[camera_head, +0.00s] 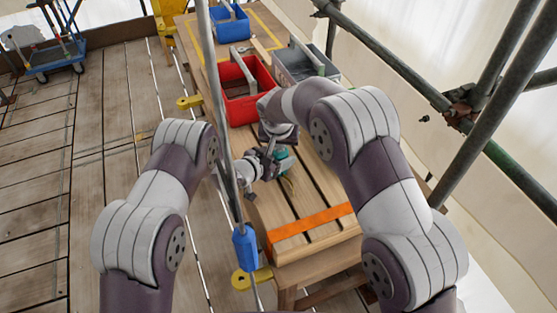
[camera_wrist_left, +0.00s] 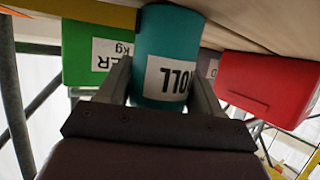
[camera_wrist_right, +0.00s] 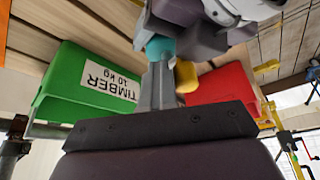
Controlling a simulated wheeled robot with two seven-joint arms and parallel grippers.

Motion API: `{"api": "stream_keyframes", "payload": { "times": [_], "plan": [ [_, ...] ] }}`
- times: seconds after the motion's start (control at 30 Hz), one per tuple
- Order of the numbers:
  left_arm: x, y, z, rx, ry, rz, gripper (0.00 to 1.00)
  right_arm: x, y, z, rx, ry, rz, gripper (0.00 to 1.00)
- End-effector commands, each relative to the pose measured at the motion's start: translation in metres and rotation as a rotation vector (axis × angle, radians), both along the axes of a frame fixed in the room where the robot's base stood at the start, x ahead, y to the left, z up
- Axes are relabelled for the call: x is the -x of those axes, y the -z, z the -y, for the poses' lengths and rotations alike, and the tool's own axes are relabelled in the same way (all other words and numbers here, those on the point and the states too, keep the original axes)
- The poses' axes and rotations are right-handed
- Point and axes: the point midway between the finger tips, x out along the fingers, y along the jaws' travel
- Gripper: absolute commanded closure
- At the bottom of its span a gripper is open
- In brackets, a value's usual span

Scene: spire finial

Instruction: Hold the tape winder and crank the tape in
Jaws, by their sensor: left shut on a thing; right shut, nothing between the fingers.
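The teal tape winder (camera_head: 281,153) is over the wooden bench, mostly hidden by my arms in the head view. In the left wrist view it is a teal cylinder (camera_wrist_left: 168,50) with a white label, partly readable as "OLL". My left gripper (camera_wrist_left: 157,85) is shut on it, one finger on each side. My right gripper (camera_wrist_right: 159,68) has its fingers together with nothing between them, close by the winder's teal part (camera_wrist_right: 160,47). A yellow knob (camera_wrist_right: 186,76) is just right of these fingertips; I cannot tell whether they touch.
A red crate (camera_head: 238,104), a grey crate (camera_head: 318,76) and a blue crate (camera_head: 232,30) stand farther along the bench. A green box marked TIMBER (camera_wrist_right: 75,88) shows in the right wrist view. Scaffold poles (camera_head: 400,68) are at right. An orange strip (camera_head: 312,221) crosses the bench's near end.

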Motion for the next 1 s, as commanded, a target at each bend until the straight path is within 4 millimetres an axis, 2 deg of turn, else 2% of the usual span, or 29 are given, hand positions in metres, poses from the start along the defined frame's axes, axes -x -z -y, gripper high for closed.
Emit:
{"api": "stream_keyframes", "payload": {
  "times": [1.0],
  "plan": [
    [0.0, -0.0002, 0.0005, 0.0, 0.001, 0.0, 0.7, -0.0001, -0.0003, -0.0102, -0.002, -0.001, 0.001, 1.0]
  ]
}}
